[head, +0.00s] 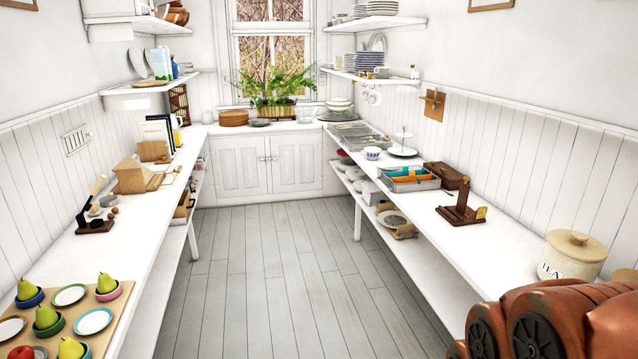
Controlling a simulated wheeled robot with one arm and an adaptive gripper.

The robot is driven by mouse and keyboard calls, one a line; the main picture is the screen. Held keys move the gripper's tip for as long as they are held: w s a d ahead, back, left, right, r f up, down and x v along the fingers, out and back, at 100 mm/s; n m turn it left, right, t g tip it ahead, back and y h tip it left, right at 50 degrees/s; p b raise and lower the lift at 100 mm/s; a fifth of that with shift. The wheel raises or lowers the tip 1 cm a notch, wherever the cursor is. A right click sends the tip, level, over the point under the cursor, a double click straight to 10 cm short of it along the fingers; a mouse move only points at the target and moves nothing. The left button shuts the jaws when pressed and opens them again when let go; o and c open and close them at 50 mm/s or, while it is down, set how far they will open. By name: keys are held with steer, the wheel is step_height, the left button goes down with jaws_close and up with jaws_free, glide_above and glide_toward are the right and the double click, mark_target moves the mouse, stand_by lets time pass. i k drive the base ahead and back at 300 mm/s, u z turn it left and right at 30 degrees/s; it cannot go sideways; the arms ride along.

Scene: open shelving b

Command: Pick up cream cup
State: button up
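No cup can be picked out for certain as the cream cup in the head view. A small pale cup (382,72) stands on the lower right wall shelf, beside stacked plates. White or cream cups (373,96) hang below that shelf, too small to tell their colour. A white cup with blue marks (372,153) stands on the right counter. My reddish-brown arm fills the bottom right corner and hides part of the right counter. My gripper is not in view.
A cream tea canister (572,256), a dark wooden stand (462,208) and a cutlery tray (408,180) stand on the right counter (500,238). The left counter (125,255) holds a board with pears and dishes. The plank floor (270,270) between them is clear.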

mark_target(372, 153)
steer(key=u, duration=0.1)
steer(key=i, duration=4.75)
steer(key=z, duration=0.2)
